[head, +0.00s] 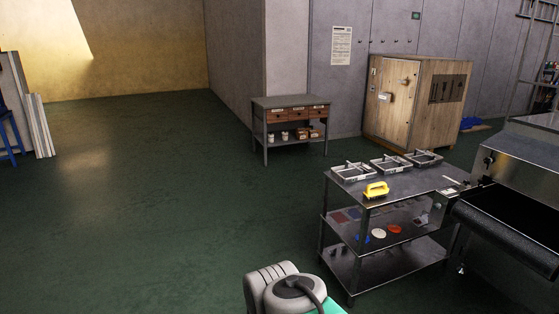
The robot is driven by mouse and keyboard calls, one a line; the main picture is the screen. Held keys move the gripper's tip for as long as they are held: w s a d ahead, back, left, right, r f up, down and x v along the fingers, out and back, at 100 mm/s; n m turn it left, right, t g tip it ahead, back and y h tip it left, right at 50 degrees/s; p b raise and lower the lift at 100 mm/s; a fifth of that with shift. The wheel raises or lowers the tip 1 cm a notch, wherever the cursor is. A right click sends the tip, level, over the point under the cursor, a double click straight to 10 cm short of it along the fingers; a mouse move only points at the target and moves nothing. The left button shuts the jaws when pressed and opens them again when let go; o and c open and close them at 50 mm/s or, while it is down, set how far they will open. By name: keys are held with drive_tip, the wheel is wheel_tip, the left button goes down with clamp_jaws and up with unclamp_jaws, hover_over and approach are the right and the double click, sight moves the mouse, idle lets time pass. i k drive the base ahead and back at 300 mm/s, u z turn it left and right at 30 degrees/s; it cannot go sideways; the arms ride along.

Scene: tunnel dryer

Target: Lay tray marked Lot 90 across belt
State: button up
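Three small grey trays with handles stand in a row on the top of a steel trolley (407,191): a left one (352,172), a middle one (390,164) and a right one (424,158). Their markings are too small to read, so I cannot tell which is Lot 90. The black belt (515,226) of the dryer (525,155) is at the right edge, beside the trolley; the part I see is bare. My gripper is not in view; only a grey rounded part of my arm shows at the bottom.
A yellow handled object (376,190) lies near the trolley's front left edge. A bench with drawers (290,103) and a wooden crate-like cabinet (414,100) stand behind. The green floor (150,210) is clear at left and centre.

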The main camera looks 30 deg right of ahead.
sight(529, 225)
drive_tip(key=i, duration=1.05)
drive_tip(key=u, duration=2.7)
drive_tip(key=k, duration=2)
drive_tip(key=u, duration=3.7)
drive_tip(key=i, duration=0.7)
drive_tip(key=u, duration=0.6)
